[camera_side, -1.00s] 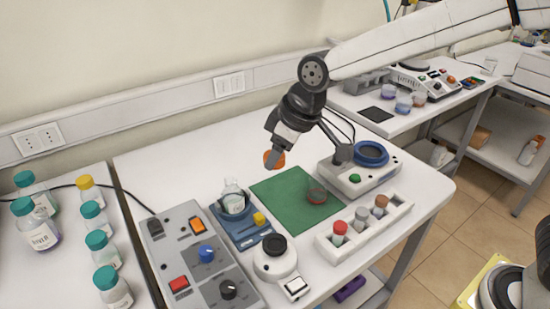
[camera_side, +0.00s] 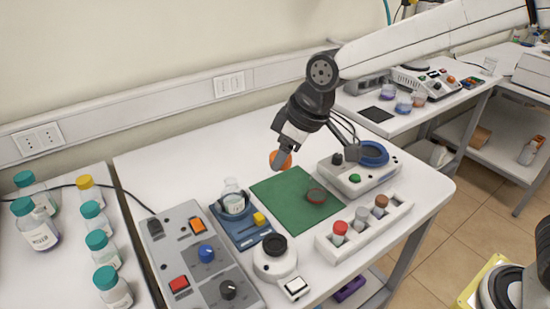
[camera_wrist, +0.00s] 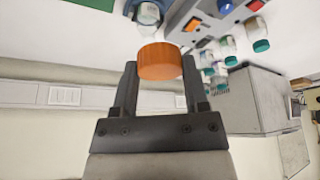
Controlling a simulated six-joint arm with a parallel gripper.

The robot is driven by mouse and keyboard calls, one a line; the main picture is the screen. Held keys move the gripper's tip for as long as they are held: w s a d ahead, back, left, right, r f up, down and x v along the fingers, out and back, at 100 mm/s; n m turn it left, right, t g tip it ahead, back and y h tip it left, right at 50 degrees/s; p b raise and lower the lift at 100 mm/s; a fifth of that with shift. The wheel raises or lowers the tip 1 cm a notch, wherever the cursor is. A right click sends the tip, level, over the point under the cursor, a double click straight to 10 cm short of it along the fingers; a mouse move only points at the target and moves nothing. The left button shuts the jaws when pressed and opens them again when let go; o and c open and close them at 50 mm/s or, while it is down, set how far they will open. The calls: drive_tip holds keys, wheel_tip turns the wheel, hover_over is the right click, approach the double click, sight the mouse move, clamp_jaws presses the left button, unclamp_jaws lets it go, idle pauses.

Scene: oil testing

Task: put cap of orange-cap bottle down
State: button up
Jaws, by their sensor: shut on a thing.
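My gripper (camera_side: 283,154) is shut on an orange cap (camera_side: 279,160). In the side view the cap is in the air above the white table, by the back edge of the green mat (camera_side: 310,218). The wrist view shows the orange cap (camera_wrist: 160,62) between the two dark fingers of my gripper (camera_wrist: 157,75). A clear glass bottle without a cap (camera_side: 233,199) stands in a blue holder (camera_side: 246,235) left of the mat. The part of the table right under the cap is partly hidden.
A white rack (camera_side: 365,232) with capped vials stands at the front right, and a grey control box (camera_side: 205,262) at the left. Bare white table (camera_side: 190,165) lies behind the bottle.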

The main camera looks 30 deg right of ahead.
drive_tip(key=s+d+f+n, duration=0.1)
drive_tip(key=s+d+f, duration=0.1)
drive_tip(key=s+d, duration=0.1)
drive_tip(key=s+d+f+n, duration=0.1)
drive_tip(key=s+d+f, duration=0.1)
drive_tip(key=s+f, duration=0.1)
drive_tip(key=s+d+f+n+g+y, duration=0.1)
drive_tip(key=s+d+f+n, duration=0.1)
drive_tip(key=s+d+f, duration=0.1)
drive_tip(key=shift+s+d, duration=0.3)
drive_tip(key=shift+s, duration=0.3)
drive_tip(key=shift+s+d+f, duration=0.3)
drive_tip(key=shift+s+f, duration=0.05)
drive_tip(key=shift+s, duration=0.2)
drive_tip(key=shift+w, duration=0.1)
drive_tip(key=shift+w+a+f, duration=0.2)
drive_tip(key=shift+w+f, duration=0.15)
drive_tip(key=shift+w, duration=0.4)
drive_tip(key=w+a+f, duration=0.1)
drive_tip(key=w+f, duration=0.2)
drive_tip(key=w, duration=0.4)
drive_tip(key=shift+w+a+f, duration=0.15)
drive_tip(key=shift+a+f, duration=0.05)
drive_tip(key=shift+a, duration=0.1)
drive_tip(key=w+f, duration=0.3)
drive_tip(key=f, duration=0.1)
drive_tip(key=shift+a, duration=0.3)
drive_tip(key=shift+w+a+f, duration=0.1)
drive_tip(key=shift+w+f, duration=0.5)
drive_tip(key=shift+w, duration=0.05)
